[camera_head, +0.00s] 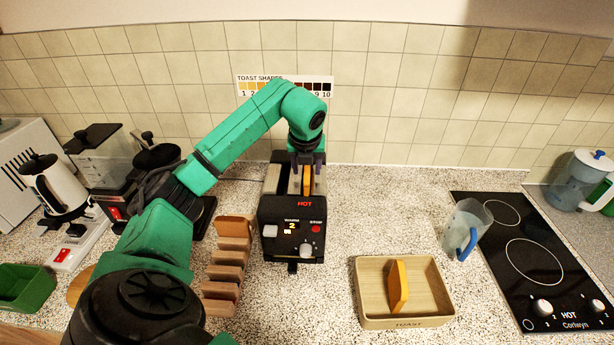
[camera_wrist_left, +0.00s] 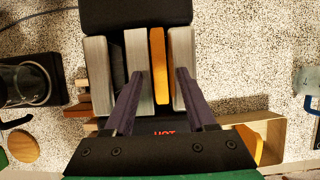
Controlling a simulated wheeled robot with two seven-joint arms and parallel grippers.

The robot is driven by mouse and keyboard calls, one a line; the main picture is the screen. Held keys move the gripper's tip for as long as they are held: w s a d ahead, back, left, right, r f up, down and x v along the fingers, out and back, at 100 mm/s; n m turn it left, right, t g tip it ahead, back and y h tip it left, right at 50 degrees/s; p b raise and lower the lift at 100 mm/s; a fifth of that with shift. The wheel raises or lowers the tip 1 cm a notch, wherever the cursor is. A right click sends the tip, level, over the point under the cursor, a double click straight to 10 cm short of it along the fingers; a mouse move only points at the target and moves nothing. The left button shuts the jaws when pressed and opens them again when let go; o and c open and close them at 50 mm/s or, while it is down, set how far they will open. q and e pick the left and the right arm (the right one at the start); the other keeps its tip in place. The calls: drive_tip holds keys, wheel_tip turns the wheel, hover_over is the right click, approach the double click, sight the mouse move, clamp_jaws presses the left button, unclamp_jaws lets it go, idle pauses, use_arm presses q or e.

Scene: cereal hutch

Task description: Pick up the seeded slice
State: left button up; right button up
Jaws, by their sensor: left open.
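An orange-tan slice (camera_head: 308,180) stands upright in the right-hand slot of the black toaster (camera_head: 291,216). In the left wrist view the slice (camera_wrist_left: 158,66) shows edge-on between pale slot walls. My left gripper (camera_head: 306,158) is over the toaster, pointing down. In the left wrist view the gripper (camera_wrist_left: 159,74) is open, one finger to each side of the slice, with gaps between. A similar slice (camera_head: 398,286) leans in the wooden tray marked TOAST (camera_head: 376,323). I cannot make out seeds on either slice.
A wooden rack (camera_head: 222,288) stands left of the toaster. A clear jug with a blue handle (camera_head: 466,228) is right, beside the black hob (camera_head: 532,260). A green bin (camera_head: 25,287) and appliances fill the left. The counter between toaster and jug is clear.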

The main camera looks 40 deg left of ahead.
use_arm(q)
drive_tip(key=shift+w+f, duration=0.1)
drive_tip(key=shift+f, duration=0.15)
drive_tip(key=shift+c, duration=0.9)
clamp_jaws()
